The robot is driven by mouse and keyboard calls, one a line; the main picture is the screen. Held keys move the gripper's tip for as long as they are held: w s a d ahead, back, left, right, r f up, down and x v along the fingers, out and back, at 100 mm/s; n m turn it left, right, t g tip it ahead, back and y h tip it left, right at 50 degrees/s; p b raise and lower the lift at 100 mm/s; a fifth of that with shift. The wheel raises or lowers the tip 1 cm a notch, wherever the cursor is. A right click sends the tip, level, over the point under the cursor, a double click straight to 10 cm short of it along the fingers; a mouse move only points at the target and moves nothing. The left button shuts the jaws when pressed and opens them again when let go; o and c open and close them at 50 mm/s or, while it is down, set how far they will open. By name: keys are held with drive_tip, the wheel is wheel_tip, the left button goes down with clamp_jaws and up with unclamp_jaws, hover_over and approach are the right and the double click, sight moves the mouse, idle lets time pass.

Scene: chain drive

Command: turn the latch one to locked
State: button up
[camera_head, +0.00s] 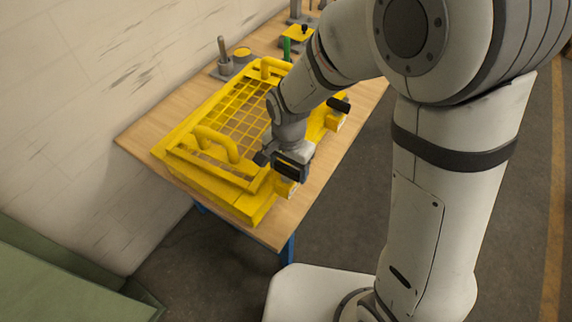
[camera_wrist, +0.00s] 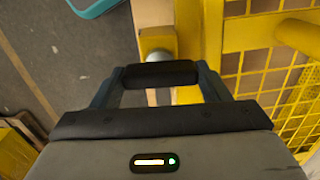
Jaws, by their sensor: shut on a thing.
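A yellow guard (camera_head: 180,165) with a mesh panel and two raised handles lies on the wooden table. Two latches with black handles sit along its right edge. The far latch (camera_head: 339,104) is free. My gripper (camera_head: 287,165) is at the near latch (camera_head: 287,186), mostly hidden by it. In the wrist view my gripper (camera_wrist: 160,82) has its fingers on both sides of the black latch handle (camera_wrist: 160,73) and is shut on it. A round silver pivot (camera_wrist: 157,44) shows just beyond the handle. No label shows which latch is one or its locked position.
Behind the guard stand a grey post fixture (camera_head: 224,60), a green upright part (camera_head: 287,48) and other small parts. A wall runs along the table's left side. A green box (camera_head: 50,275) is at the lower left.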

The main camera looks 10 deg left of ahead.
drive_tip(key=shift+a, duration=0.15)
drive_tip(key=shift+c, duration=0.8)
drive_tip(key=n+b, duration=0.1)
drive_tip(key=n, duration=0.2)
drive_tip(key=shift+w+n+b, duration=0.1)
drive_tip(key=shift+n+b, duration=0.3)
drive_tip(key=n+b, duration=0.1)
drive_tip(key=n, duration=0.3)
drive_tip(key=shift+n+b, duration=0.3)
drive_tip(key=n+b, duration=0.1)
drive_tip(key=n, duration=0.3)
drive_tip(key=shift+n, duration=0.3)
drive_tip(key=shift+r+n+b, duration=0.1)
drive_tip(key=shift+n+b, duration=0.55)
drive_tip(key=shift+n, duration=1.85)
